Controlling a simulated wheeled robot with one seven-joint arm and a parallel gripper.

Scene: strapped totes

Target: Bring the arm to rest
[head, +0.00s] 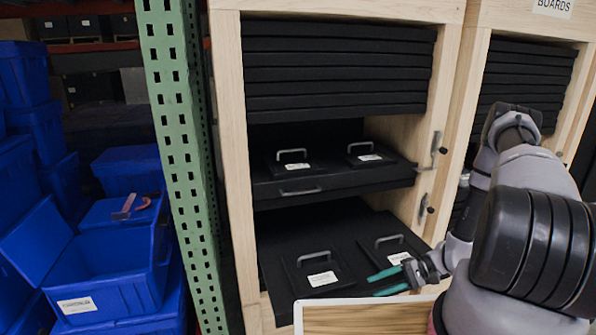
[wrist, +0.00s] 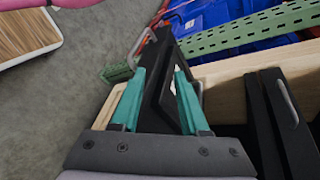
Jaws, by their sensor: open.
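My arm reaches in from the right of the head view. My gripper (head: 386,282) has two teal fingers spread apart, with nothing held between them. It is in front of the lower pulled-out black shelf (head: 345,218), near a black lid with a handle and white label (head: 398,257). In the wrist view my gripper (wrist: 158,74) is also open, and a black panel shows beyond and between the fingers. Whether a finger touches the shelf, I cannot tell.
A wooden cabinet (head: 230,130) holds stacked black boards (head: 340,75) and an upper black drawer (head: 300,189) with handled lids. A green perforated post (head: 180,150) stands left of it. Blue totes (head: 110,275) fill the left. A wood-topped surface (head: 365,318) is at the front.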

